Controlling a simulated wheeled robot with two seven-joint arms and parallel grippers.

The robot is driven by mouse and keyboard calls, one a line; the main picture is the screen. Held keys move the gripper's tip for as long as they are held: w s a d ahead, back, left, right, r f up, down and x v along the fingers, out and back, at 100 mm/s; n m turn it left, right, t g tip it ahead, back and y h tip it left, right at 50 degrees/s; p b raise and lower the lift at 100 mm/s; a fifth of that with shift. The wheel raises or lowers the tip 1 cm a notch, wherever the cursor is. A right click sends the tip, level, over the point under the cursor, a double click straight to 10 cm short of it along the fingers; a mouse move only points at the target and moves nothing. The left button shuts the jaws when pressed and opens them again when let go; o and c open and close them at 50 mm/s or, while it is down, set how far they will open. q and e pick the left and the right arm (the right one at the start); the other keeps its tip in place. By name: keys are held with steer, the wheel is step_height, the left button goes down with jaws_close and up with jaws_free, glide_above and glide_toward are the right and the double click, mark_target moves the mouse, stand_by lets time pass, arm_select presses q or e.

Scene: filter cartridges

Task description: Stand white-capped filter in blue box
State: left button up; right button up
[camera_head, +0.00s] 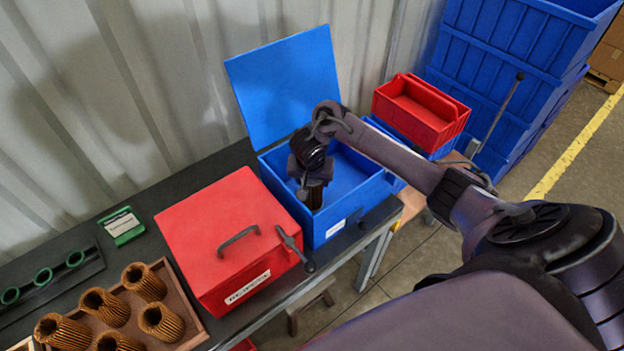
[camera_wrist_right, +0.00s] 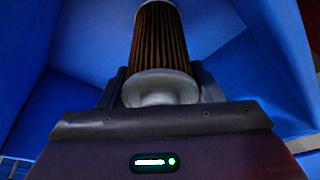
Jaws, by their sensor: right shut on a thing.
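The blue box (camera_head: 336,237) stands on the dark bench with its lid (camera_head: 285,86) raised at the back. My right gripper (camera_head: 312,183) reaches down into it and is shut on a pleated brown filter (camera_head: 313,198). In the right wrist view my right gripper (camera_wrist_right: 161,92) grips the filter (camera_wrist_right: 160,45) by its pale whitish-grey cap, with blue walls around it. The filter looks about upright inside the box; whether its lower end touches the floor is hidden. My left gripper is not in view.
A closed red box (camera_head: 225,225) with a handle stands directly left of the blue box. A wooden tray (camera_head: 190,318) holds several brown filters at the lower left. A green card holder (camera_head: 122,226) lies behind. A red bin (camera_head: 420,112) and stacked blue crates (camera_head: 500,75) stand at the right.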

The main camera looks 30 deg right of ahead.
steer(key=o, duration=1)
steer(key=shift+f, duration=0.1)
steer(key=shift+o, duration=0.2)
steer(key=shift+r, duration=0.4)
steer(key=p+v, duration=0.7)
steer(key=v, duration=0.2)
steer(key=shift+r+p, duration=0.3)
steer(key=shift+p, duration=0.05)
steer(key=shift+p+v, duration=0.3)
steer(key=shift+v, duration=0.65)
steer(key=shift+s+a, duration=0.1)
steer(key=shift+s, duration=0.1)
steer(key=shift+f, duration=0.1)
